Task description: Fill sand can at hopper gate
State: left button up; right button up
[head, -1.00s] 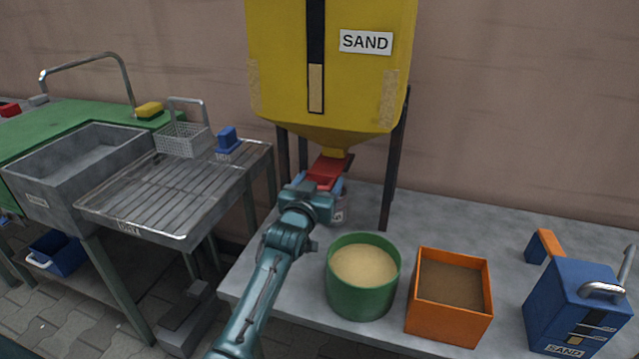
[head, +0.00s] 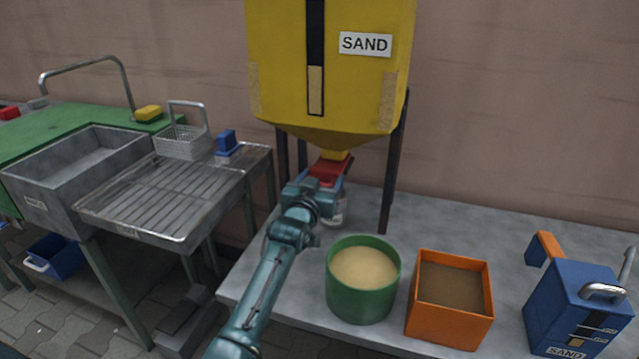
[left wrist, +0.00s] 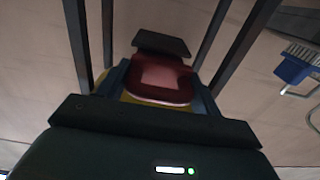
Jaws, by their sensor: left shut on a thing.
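The yellow sand hopper (head: 330,75) stands on dark legs, with a SAND label and a level strip on its front. At its outlet is a red piece (head: 333,167), apparently the gate. My left gripper (head: 322,182) is at this outlet, shut on the red piece, which also shows between the fingers in the left wrist view (left wrist: 160,80). A small pale grey thing (head: 338,213) stands under the outlet, mostly hidden by my gripper; I cannot tell what it is. A blue can (head: 572,305) marked SAND, with a grey handle, stands at the bench's right. My right gripper is not in view.
A green round tub (head: 362,298) of pale sand and an orange box (head: 450,325) of darker sand stand on the grey bench (head: 460,215). A sink (head: 75,165) and ribbed drainer (head: 170,195) with a wire basket (head: 182,142) are at left.

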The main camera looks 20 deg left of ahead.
pick_arm(q)
jog(key=o, duration=1)
jog(key=shift+d+r, duration=0.1)
jog(key=shift+d, duration=0.05)
jog(key=shift+o, duration=0.4)
jog(key=shift+w, duration=0.15)
jog(key=s+p, duration=0.2)
jog(key=s, duration=1.1)
jog(key=shift+a, duration=0.2)
jog(key=shift+s, duration=0.1)
